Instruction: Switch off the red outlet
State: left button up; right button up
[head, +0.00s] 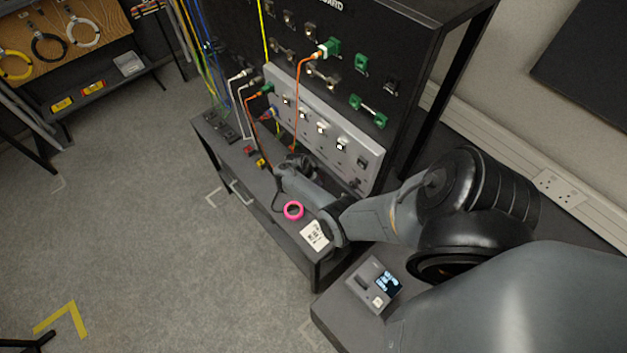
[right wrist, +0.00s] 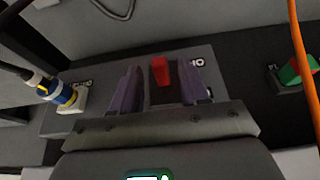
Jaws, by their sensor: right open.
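A red rocker switch (right wrist: 160,70) sits on a dark plate of a grey panel (right wrist: 205,55) with white lettering beside it. My right gripper (right wrist: 160,88) is open, with one purple-grey finger on each side of the switch. Whether either finger touches the switch cannot be told. In the head view my right gripper (head: 290,166) is at the lower edge of the light grey outlet strip (head: 372,152), and its fingertips are hard to make out. The red switch is not distinguishable there. My left gripper is not in view.
A blue and yellow plug (right wrist: 58,92) with a black cable is left of the gripper. A green and red plug (right wrist: 300,72) and an orange cable (right wrist: 302,50) are on the right. A pink ring (head: 293,211) lies on the bench near my right forearm.

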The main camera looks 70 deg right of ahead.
jog(key=shift+d+f, duration=0.1)
jog(key=shift+f, duration=0.1)
jog(key=shift+c, duration=0.4)
grip_shut()
jog(key=g+h+b, duration=0.1)
jog(key=b, duration=0.2)
jog(key=f+g+h+b, duration=0.1)
jog(key=h+b, duration=0.1)
jog(key=b, duration=0.1)
jog(key=f+h+b, duration=0.1)
jog(key=b, duration=0.2)
jog(key=shift+w+a+f+g, duration=0.1)
jog(key=shift+a+f+g, duration=0.15)
jog(key=shift+g, duration=0.15)
jog(key=shift+o, duration=0.4)
grip_release()
